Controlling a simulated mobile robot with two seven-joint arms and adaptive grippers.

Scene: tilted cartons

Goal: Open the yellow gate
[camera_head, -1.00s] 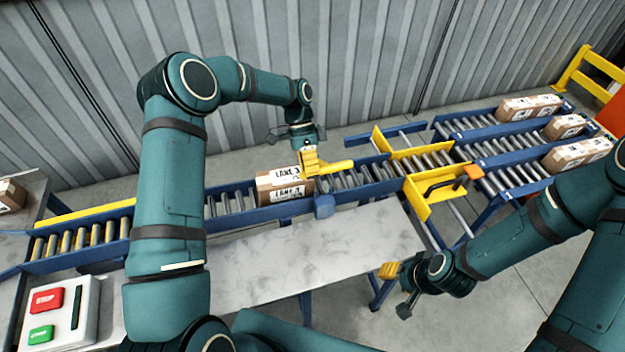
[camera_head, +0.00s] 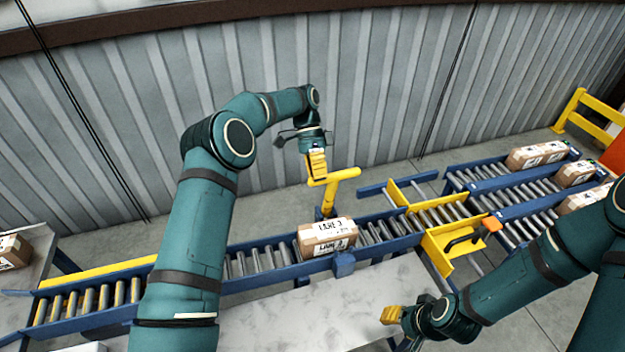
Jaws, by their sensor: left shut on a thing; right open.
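The yellow gate (camera_head: 329,196) is a bar on a post at the far side of the roller conveyor (camera_head: 376,229). Its arm is swung up and back from the rollers. My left gripper (camera_head: 317,172) is shut on the gate's near-left end, above the far rail. A brown carton (camera_head: 326,237) labelled "LANE 3" sits on the rollers just in front of the gate post. My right gripper (camera_head: 391,315) is open and empty over the near side, by the right end of the grey table.
A yellow-sided transfer carriage (camera_head: 453,243) with a black handle and orange end stands right of the carton. Beyond it, blue lanes hold several cartons (camera_head: 537,155). The grey tabletop (camera_head: 300,312) in front is clear. Another carton (camera_head: 14,251) lies far left.

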